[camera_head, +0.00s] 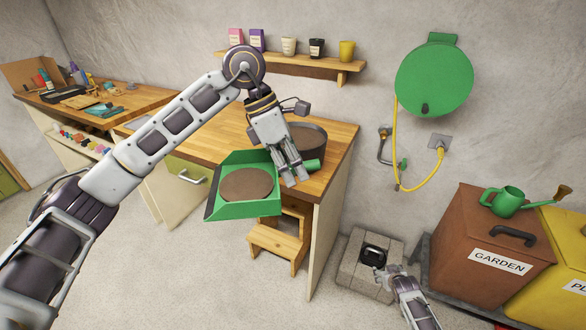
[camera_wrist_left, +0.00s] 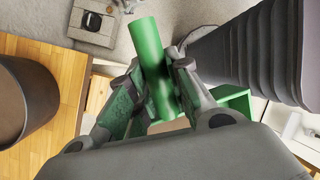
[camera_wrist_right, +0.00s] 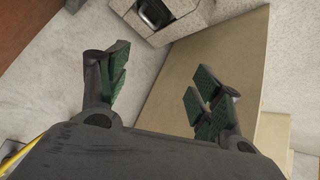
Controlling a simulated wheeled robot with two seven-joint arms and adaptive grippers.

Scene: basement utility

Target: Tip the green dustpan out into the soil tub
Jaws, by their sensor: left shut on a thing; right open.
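The green dustpan (camera_head: 250,210) is held out in front of the workbench in the head view. It looks about level, and a round brown layer of soil (camera_head: 247,184) lies in its pan. My left gripper (camera_head: 293,176) is shut on the dustpan's handle, which shows between the fingers in the left wrist view (camera_wrist_left: 152,55). The dark round soil tub (camera_head: 314,135) stands on the bench behind the left gripper, partly hidden by it; it also shows at the left of the left wrist view (camera_wrist_left: 42,95). My right gripper (camera_head: 391,272) is open and empty, low by the grey blocks.
The wooden bench top (camera_head: 340,150) carries the tub. A wooden step stool (camera_head: 275,240) stands below the dustpan. Grey blocks with a black-handled object (camera_head: 373,254) stand near the right gripper. A brown garden bin (camera_head: 475,235) with a green watering can (camera_head: 508,200) is at right.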

